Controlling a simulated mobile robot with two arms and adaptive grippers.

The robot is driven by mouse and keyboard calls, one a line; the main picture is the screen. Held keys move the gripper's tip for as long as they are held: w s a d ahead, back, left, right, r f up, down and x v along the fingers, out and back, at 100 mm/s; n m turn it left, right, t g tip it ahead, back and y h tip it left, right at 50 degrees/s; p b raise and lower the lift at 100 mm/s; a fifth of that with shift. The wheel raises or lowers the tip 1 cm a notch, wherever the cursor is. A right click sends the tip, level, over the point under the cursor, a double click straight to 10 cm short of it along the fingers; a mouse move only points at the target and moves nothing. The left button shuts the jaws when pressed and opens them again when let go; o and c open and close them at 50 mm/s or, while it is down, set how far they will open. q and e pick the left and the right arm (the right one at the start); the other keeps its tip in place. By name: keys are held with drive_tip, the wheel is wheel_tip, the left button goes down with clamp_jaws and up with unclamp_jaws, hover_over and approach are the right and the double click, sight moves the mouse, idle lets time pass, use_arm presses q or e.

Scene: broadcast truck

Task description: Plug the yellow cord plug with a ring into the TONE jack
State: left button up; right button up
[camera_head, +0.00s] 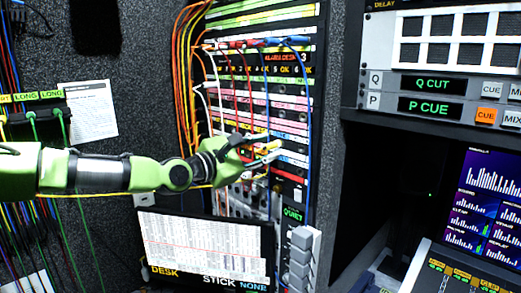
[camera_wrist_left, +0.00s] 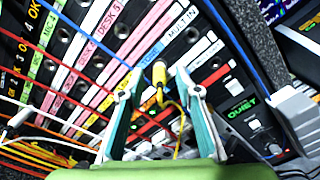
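My left gripper (camera_head: 264,151) reaches in from the left to the patch panel. In the left wrist view its two fingers (camera_wrist_left: 158,84) stand apart, one on each side of the yellow plug (camera_wrist_left: 160,83), with gaps between. The plug points at the panel, its tip by a blue label (camera_wrist_left: 151,51) that seems to read TONE. I cannot tell whether the tip is inside a jack. The yellow cord (camera_wrist_left: 179,128) hangs from the plug down between the fingers; its ring is not clear. In the head view, the plug (camera_head: 266,149) shows small between the fingers. My right gripper is not in view.
Blue, red and white cords cross the panel face near my left gripper, with orange cords along its left side. A grey box (camera_head: 300,255) stands at the panel's lower right. A monitor (camera_head: 490,200) is at right.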

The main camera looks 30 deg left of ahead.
use_arm(q)
drive_tip(key=v, duration=1.2)
idle(0.5)
idle(0.6)
